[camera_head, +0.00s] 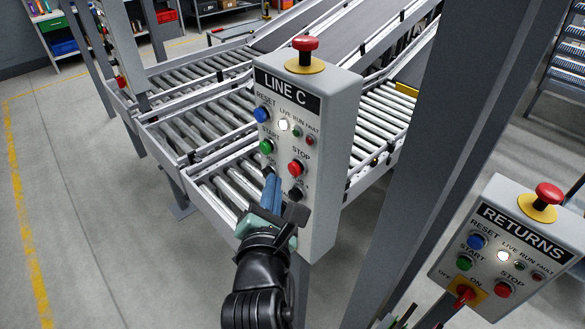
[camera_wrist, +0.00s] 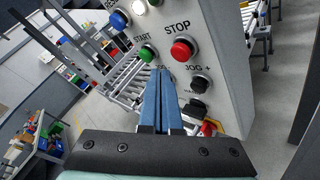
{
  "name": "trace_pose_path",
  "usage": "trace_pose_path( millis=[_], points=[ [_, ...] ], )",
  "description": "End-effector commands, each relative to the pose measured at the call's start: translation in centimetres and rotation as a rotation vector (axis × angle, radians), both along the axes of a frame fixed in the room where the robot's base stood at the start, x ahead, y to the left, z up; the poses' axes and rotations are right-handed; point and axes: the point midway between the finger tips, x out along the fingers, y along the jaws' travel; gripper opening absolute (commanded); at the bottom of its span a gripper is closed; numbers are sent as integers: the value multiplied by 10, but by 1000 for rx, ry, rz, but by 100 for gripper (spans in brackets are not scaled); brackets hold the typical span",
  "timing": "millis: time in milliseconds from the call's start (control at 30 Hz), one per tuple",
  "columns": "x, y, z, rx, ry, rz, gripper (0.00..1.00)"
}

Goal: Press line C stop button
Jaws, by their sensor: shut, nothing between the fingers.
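The LINE C control box (camera_head: 325,110) stands upright in the middle of the head view. Its red stop button (camera_head: 296,168) sits right of the green start button (camera_head: 267,146). In the wrist view the stop button (camera_wrist: 182,48) is under the STOP label, with the start button (camera_wrist: 148,54) to its left. My gripper (camera_head: 271,178) is shut and empty, its blue fingers in front of the panel, below and left of the stop button. In the wrist view the fingertips (camera_wrist: 160,72) show just below and between the two buttons. I cannot tell whether they touch the panel.
The blue reset button (camera_head: 261,114) and black jog knobs (camera_head: 295,194) are close by. A red mushroom button (camera_head: 305,46) tops the box. A RETURNS box (camera_head: 505,250) stands at the right beyond a grey post (camera_head: 425,150). Roller conveyors (camera_head: 205,130) lie behind.

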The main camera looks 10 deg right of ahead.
Motion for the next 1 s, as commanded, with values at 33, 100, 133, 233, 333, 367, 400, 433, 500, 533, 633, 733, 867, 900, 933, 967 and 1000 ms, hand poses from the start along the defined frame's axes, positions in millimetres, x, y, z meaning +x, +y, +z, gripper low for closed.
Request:
trace_pose_path(
  millis=[33,100,133,233,333,367,400,433,500,533,633,733,867,900,933,967,1000],
  points=[
    [-4,6,1,-1,-1,3,0],
    [-8,11,0,0,0,2,0],
    [-10,14,0,0,0,4,0],
    [-15,21,0,-1,0,2,0],
    [-19,27,0,0,0,1,0],
    [-20,28,0,-1,0,1,0],
    [-21,29,0,0,-1,1,0],
    [-21,29,0,0,-1,1,0],
    [-21,29,1,1,-2,0,0],
    [-21,29,1,1,-2,0,0],
    [-21,29,1,1,-2,0,0],
    [-21,29,1,1,-2,0,0],
    [-21,29,1,1,-2,0,0],
    [-21,29,1,1,-2,0,0],
    [-21,29,1,1,-2,0,0],
    [-21,29,1,0,-1,0,0],
    [-21,29,1,1,-2,0,0]
  ],
)
